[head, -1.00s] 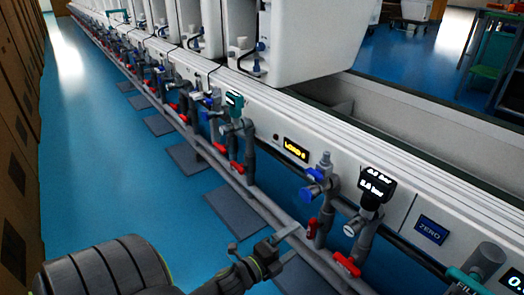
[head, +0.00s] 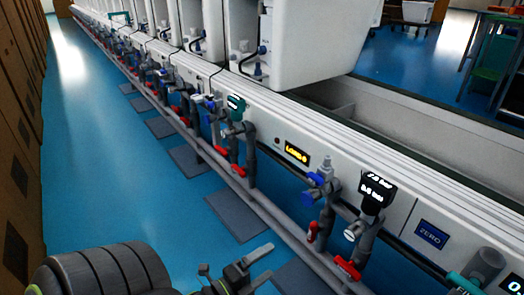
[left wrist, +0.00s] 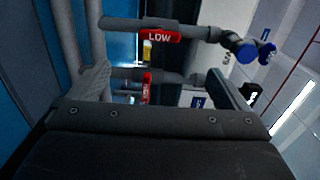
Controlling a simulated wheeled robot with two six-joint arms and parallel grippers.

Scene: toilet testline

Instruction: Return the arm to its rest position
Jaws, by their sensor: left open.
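My left gripper (head: 234,264) is low in the head view, with its fingers apart and nothing between them. It is left of the pipe rail and apart from it, above the floor. In the left wrist view the open jaws (left wrist: 165,88) show from behind, with a red "LOW" valve handle (left wrist: 161,36), pipes and a blue knob (left wrist: 246,53) beyond them. My left arm (head: 105,270) comes in from the bottom left. My right gripper is not in view.
A grey pipe rail (head: 268,222) with red handles (head: 347,267) and blue valves (head: 310,193) runs along the white testline (head: 330,150). A dual display (head: 378,187) stands on one valve. Blue floor (head: 110,205) is clear on the left, beside brown boxes (head: 15,150).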

